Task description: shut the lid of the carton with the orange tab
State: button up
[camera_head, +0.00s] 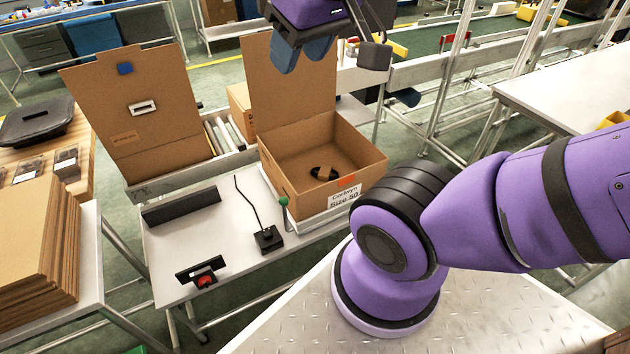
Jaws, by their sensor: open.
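The carton with the orange tab (347,180) is an open brown box (290,181) with a printed label on its front, standing on a roller section beside the white bench. Its lid (283,105) stands upright at the back. A small black item lies inside the box. My gripper (303,57), with blue fingers, is open at the top of the picture. It overlaps the upper right part of the lid in view; I cannot tell whether they touch.
A second carton lid (140,112) with a blue tab stands raised at the left. The white bench (222,245) holds a black stand with a cord and a red button (206,281). Flat cardboard (30,245) is stacked at the left. A conveyor frame runs behind.

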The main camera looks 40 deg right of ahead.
aim_at(277, 100)
jog(key=k+l, duration=0.1)
jog(key=l, duration=0.75)
jog(key=i+l+u, duration=0.1)
jog(key=l, duration=0.7)
jog(key=i+l, duration=0.1)
jog(key=l, duration=0.75)
jog(key=i+l+u, duration=0.1)
jog(key=i+l, duration=0.5)
jog(key=l, duration=0.1)
